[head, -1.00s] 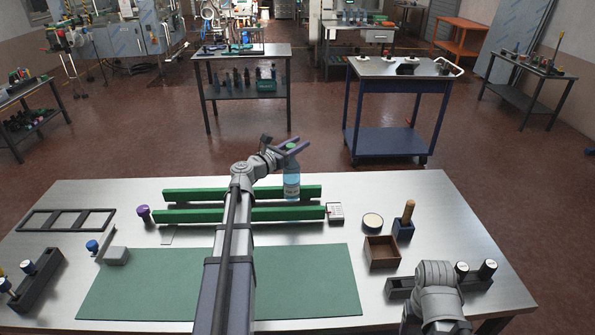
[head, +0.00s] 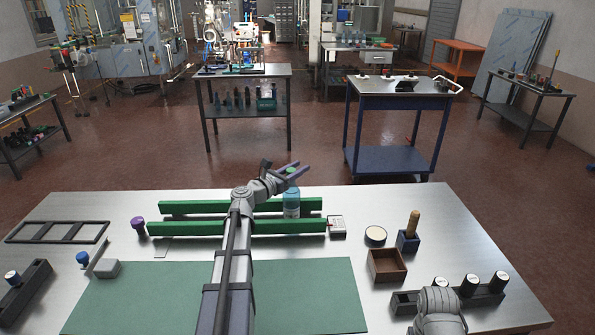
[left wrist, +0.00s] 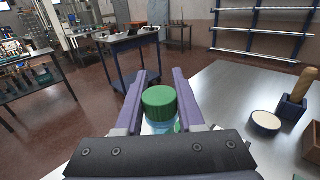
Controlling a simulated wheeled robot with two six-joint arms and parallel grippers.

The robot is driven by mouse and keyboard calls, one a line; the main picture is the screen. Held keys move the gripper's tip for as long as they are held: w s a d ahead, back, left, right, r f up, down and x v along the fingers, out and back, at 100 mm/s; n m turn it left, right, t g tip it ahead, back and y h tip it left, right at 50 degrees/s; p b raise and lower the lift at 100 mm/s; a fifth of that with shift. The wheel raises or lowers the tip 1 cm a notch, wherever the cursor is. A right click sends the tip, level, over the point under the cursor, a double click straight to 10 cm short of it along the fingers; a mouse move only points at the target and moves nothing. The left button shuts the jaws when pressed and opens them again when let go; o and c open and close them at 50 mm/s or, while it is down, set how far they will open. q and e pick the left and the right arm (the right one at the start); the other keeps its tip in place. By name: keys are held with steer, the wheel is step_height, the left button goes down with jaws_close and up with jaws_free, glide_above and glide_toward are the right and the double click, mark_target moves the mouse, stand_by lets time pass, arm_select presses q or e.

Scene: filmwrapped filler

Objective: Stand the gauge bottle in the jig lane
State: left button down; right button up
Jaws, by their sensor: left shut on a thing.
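The gauge bottle (head: 291,205), clear with a blue band, is upright between the two green rails of the jig lane, towards their right end. Its green cap (left wrist: 160,103) shows between the fingers in the left wrist view. My left gripper (head: 293,170) is shut on the bottle near its top. The far rail (head: 200,207) runs behind the bottle and the near rail (head: 190,229) in front. The near rail hides the bottle's base, so I cannot tell if it touches the bench. My right gripper is not in view; only my right arm shows at lower right.
A white block (head: 337,226) sits at the near rail's right end, and a purple-topped knob (head: 138,225) at its left. A round tin (head: 375,235), brown box (head: 387,265) and blue holder (head: 408,241) stand to the right. A green mat (head: 310,290) lies in front.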

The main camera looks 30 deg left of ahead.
arm_select(q)
steer(key=shift+f, duration=0.25)
steer(key=c, duration=0.5)
jaws_free()
steer(key=shift+r, duration=0.1)
steer(key=shift+s+r, duration=0.15)
steer(key=shift+s, duration=0.2)
steer(key=v, duration=1.1)
steer(key=shift+s+a, duration=0.15)
steer(key=shift+a, duration=0.05)
